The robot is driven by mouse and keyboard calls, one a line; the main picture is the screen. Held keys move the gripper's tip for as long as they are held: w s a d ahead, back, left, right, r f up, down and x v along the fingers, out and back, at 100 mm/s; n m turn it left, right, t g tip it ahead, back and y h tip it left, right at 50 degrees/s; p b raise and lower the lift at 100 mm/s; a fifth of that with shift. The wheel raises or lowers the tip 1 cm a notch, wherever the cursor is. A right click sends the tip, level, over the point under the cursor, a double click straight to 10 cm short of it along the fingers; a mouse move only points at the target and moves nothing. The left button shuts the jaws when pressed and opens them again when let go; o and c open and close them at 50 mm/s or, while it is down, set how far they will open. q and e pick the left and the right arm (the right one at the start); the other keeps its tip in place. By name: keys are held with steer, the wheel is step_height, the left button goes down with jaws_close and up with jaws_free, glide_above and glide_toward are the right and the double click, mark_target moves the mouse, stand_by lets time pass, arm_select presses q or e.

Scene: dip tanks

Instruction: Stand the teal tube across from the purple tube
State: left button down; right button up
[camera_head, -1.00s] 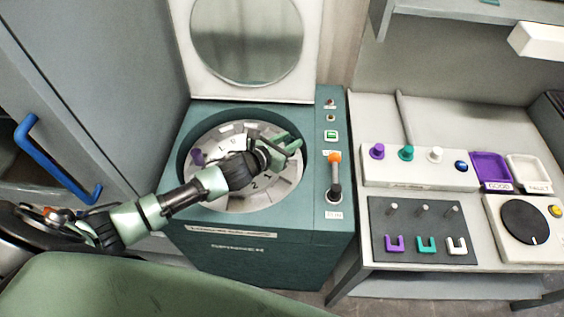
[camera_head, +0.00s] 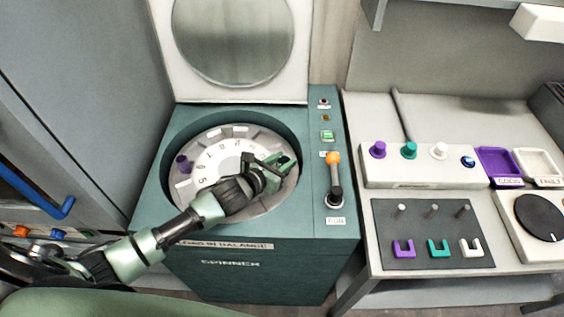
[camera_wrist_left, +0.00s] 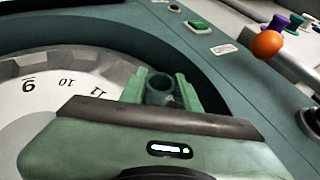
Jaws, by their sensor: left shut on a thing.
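The purple tube (camera_head: 183,163) stands in a slot at the left edge of the rotor (camera_head: 215,158) inside the spinner. My left gripper (camera_head: 279,162) is at the right side of the rotor, roughly opposite the purple tube. It is shut on the teal tube (camera_wrist_left: 160,87), whose round open top shows between the green fingers in the left wrist view. The tube's lower end is hidden, so I cannot tell whether it sits in a slot. In the wrist view, the rotor numbers 9, 10 and 11 lie left of the tube. My right gripper is not in view.
The spinner's lid (camera_head: 235,40) stands open behind. A lever with an orange knob (camera_head: 333,158) rises to the right of the bowl. The table at right holds a block with purple, teal and white knobs (camera_head: 438,151), a dark pegged plate (camera_head: 430,225) and small trays (camera_head: 497,163).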

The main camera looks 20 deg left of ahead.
arm_select(q)
steer(key=shift+s+f, duration=0.1)
steer(key=shift+f, duration=0.1)
steer(key=c, duration=1)
jaws_free()
steer(key=shift+c, duration=0.2)
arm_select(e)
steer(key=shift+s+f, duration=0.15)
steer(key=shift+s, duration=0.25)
arm_select(q)
steer(key=shift+r, duration=0.35)
steer(key=b+v, duration=0.1)
steer(key=v, duration=1)
steer(key=shift+s+f, duration=0.15)
steer(key=shift+s+a+r, duration=0.1)
steer(key=shift+s+r, duration=0.15)
steer(key=shift+s, duration=0.05)
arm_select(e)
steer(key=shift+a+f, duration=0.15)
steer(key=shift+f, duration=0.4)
